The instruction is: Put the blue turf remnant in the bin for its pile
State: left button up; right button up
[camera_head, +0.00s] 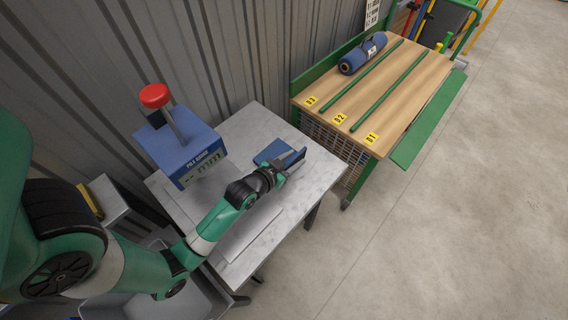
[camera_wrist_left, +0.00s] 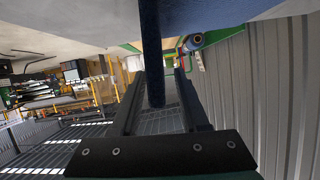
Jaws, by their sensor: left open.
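The blue turf remnant (camera_head: 272,151) is a small blue piece on the grey metal table (camera_head: 248,122), partly hidden behind my left gripper (camera_head: 287,163). In the left wrist view the remnant shows as a narrow blue strip (camera_wrist_left: 152,50) edge-on between the fingers. My left gripper is open there (camera_wrist_left: 160,80), with a finger on each side of the strip and visible gaps. Contact cannot be told. A blue pile gauge (camera_head: 180,150) with a red knob stands at the table's left; its display digits are unclear. My right gripper is not in view.
A wooden bench (camera_head: 400,85) stands to the right with green dividers and yellow tags 03, 02 and 01. A rolled blue turf (camera_head: 362,53) lies at its back left. A grey bin (camera_head: 190,300) shows at the lower left. A corrugated wall (camera_head: 220,50) runs behind. Floor at right is clear.

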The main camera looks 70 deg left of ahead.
pick_arm(q)
jog(key=p+v, duration=0.2)
jog(key=v, duration=0.9)
jog(key=shift+s+p, duration=0.2)
jog(key=shift+p, duration=0.2)
jog(key=w+d+r+m+t+h, duration=0.1)
jog(key=w+d+r+t, duration=0.15)
jog(key=w+r, duration=0.55)
jog(key=w+d+r+m+t, duration=0.1)
jog(key=w+d+r+t, duration=0.15)
jog(key=r, duration=1.05)
jog(key=w+d+r+m+t+h, duration=0.1)
jog(key=w+r+t, duration=0.4)
jog(key=r, duration=0.5)
jog(key=s+d+r+t+h, duration=0.1)
jog(key=d+r, duration=0.3)
jog(key=r, duration=0.5)
jog(key=s+d+r+m+t+h, duration=0.1)
jog(key=s+d+r+t+h, duration=0.1)
jog(key=r, duration=0.7)
jog(key=s+d+r+m+t+h, duration=0.1)
jog(key=d+r+t+h, duration=0.1)
jog(key=d+r, duration=0.4)
notch_tip(320, 180, up, 3)
jog(key=shift+s+r+t+h, duration=0.1)
jog(key=shift+s+t+h, duration=0.25)
jog(key=shift+h, duration=0.45)
jog(key=shift+o, duration=0.4)
jog(key=shift+s+r, duration=0.15)
